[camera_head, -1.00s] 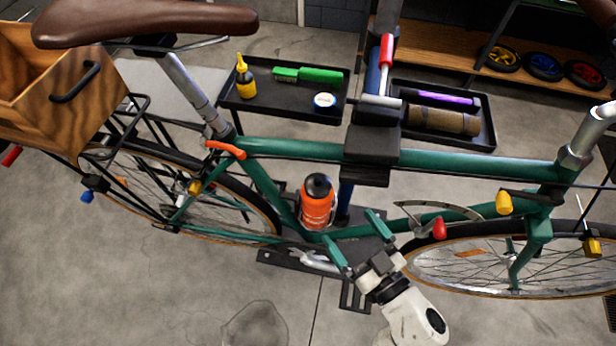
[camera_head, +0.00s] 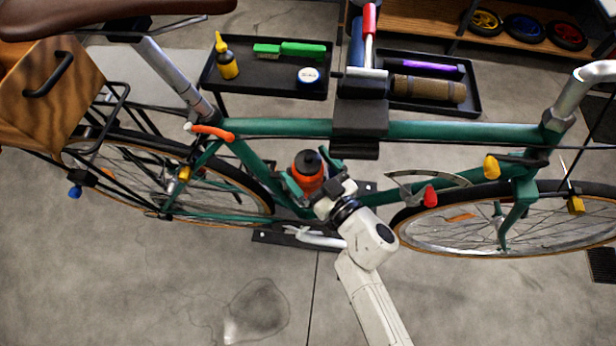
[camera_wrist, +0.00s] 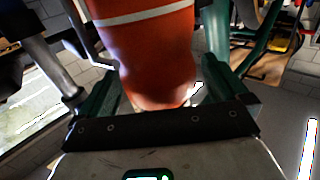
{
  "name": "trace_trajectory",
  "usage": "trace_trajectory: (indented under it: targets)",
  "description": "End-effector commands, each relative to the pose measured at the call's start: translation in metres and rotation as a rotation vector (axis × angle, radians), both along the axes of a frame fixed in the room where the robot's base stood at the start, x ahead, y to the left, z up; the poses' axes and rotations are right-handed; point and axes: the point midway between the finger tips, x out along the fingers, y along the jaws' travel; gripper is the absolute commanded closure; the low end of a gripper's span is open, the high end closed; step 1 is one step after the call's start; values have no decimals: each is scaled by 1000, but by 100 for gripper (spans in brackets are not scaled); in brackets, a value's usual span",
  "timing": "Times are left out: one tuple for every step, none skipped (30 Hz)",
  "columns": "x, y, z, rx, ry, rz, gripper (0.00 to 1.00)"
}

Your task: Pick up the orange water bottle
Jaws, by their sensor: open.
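The orange water bottle (camera_head: 308,172) with a black cap stands upright inside the bike frame's triangle, near the down tube. My gripper (camera_head: 312,178) is at the bottle, with its green fingers on either side of it. In the wrist view the orange bottle (camera_wrist: 152,50) with a white stripe fills the space between the two green fingers of my gripper (camera_wrist: 165,90). The fingers are open. I cannot tell whether either one touches the bottle. The lower part of the bottle is hidden by my gripper in the head view.
The green bike frame (camera_head: 275,127) surrounds the bottle, with its top tube above and the black stand clamp (camera_head: 360,120) close by. Two black trays (camera_head: 275,84) with tools stand behind. The concrete floor (camera_head: 150,290) in front is clear.

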Motion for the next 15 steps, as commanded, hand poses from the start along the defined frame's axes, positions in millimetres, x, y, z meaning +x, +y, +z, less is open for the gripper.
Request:
trace_trajectory:
  targets:
    - [2,2,0,0,0,0,0]
    - [3,3,0,-1,1,0,0]
    - [3,3,-1,-1,1,0,0]
    - [3,3,-1,-1,1,0,0]
    - [3,3,-1,-1,1,0,0]
    - [3,3,-1,-1,1,0,0]
    - [3,3,-1,-1,1,0,0]
    - [3,3,0,-1,1,0,0]
    - [3,3,0,-1,1,0,2]
    - [3,3,0,-1,1,0,5]
    - [3,3,0,-1,1,0,8]
    - [3,3,0,-1,1,0,12]
    - [3,3,0,-1,1,0,14]
    - [3,3,0,-1,1,0,17]
    - [3,3,0,-1,1,0,21]
